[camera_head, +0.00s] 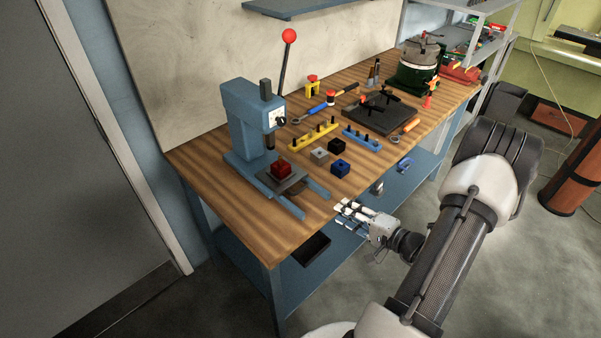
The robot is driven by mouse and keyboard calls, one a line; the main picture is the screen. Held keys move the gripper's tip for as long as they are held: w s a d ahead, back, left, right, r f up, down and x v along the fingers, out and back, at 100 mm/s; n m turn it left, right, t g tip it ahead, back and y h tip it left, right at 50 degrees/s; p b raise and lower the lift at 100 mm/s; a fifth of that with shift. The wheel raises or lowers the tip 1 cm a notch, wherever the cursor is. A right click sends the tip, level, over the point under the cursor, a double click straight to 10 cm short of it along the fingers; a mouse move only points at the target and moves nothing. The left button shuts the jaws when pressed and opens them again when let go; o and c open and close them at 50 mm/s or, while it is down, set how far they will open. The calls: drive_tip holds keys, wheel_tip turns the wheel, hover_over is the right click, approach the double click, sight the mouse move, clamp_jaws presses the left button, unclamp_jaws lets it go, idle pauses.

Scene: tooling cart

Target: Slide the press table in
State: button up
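The blue press (247,120) stands at the near left end of the wooden bench, with a lever ending in a red ball (289,36). Its press table (296,184) is a dark plate between two blue rails that run out in front of the press. A red block (281,169) sits on the plate, in front of the ram. My gripper (347,214) is beyond the bench's front edge, right of the rail ends and apart from the press table. Its fingers look spread, with nothing seen between them; the view of them is small.
On the bench are black, grey and blue blocks (340,167), yellow (314,136) and blue (362,138) peg strips, hand tools, a dark plate (375,113) and a green machine (417,68). A blue lower shelf (340,238) holds a dark tray (311,248). Open floor lies in front.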

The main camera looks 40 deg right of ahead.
drive_tip(key=b+x, duration=0.1)
drive_tip(key=x, duration=0.7)
drive_tip(key=b+x, duration=0.2)
drive_tip(key=x, duration=0.6)
drive_tip(key=shift+w+a+r, duration=0.1)
drive_tip(key=shift+w+a, duration=0.1)
drive_tip(key=shift+a, duration=0.05)
drive_tip(key=shift+c, duration=0.3)
clamp_jaws()
